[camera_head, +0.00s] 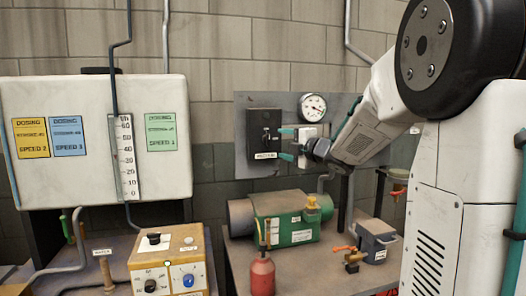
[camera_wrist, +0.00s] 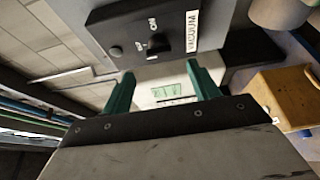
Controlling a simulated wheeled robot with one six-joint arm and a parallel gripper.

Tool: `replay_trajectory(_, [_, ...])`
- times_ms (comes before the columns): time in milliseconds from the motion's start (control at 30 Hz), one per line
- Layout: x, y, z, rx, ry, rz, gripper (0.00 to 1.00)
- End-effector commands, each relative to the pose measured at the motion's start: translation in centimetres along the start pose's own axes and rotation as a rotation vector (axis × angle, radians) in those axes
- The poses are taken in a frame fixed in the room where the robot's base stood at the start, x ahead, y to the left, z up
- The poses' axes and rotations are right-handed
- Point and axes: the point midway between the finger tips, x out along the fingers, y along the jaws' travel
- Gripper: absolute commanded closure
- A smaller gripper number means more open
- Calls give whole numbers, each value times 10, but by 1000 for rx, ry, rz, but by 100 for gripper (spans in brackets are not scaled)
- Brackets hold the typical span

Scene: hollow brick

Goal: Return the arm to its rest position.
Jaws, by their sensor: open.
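My gripper (camera_head: 287,144) is at the middle of the head view, with its two teal fingers pointing left. The fingers are apart, and nothing shows between them. They are just right of a dark switch box (camera_head: 262,124) labelled VACUUM on a grey wall panel. In the wrist view my gripper (camera_wrist: 160,76) is open, with the switch box (camera_wrist: 165,18) and its round knob just beyond the fingertips. I cannot tell whether a finger touches the box. My arm (camera_head: 372,120) reaches in from the right, bent at a large black joint.
A pressure gauge (camera_head: 313,107) is on the panel by the gripper. A green motor (camera_head: 288,222), a red bottle (camera_head: 262,277) and a blue-grey box (camera_head: 376,242) stand on the bench below. A yellow control box (camera_head: 170,262) and a white tank (camera_head: 70,140) are at left.

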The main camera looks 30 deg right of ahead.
Motion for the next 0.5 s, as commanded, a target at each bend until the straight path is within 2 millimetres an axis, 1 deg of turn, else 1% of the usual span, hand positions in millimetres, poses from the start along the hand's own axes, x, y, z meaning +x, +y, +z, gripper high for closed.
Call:
replay_trajectory(200, [0,0,0,6,0,0,39])
replay_trajectory(267, [0,-3,4,26,-19,-15,39])
replay_trajectory(300, [0,-7,10,47,-48,-33,39])
replay_trajectory(367, [-2,-17,24,103,-122,-70,39])
replay_trajectory(433, [-11,-41,45,209,-254,-135,39])
replay_trajectory(467, [-19,-51,54,262,-322,-163,39])
replay_trajectory(500, [-31,-63,63,337,-415,-197,39])
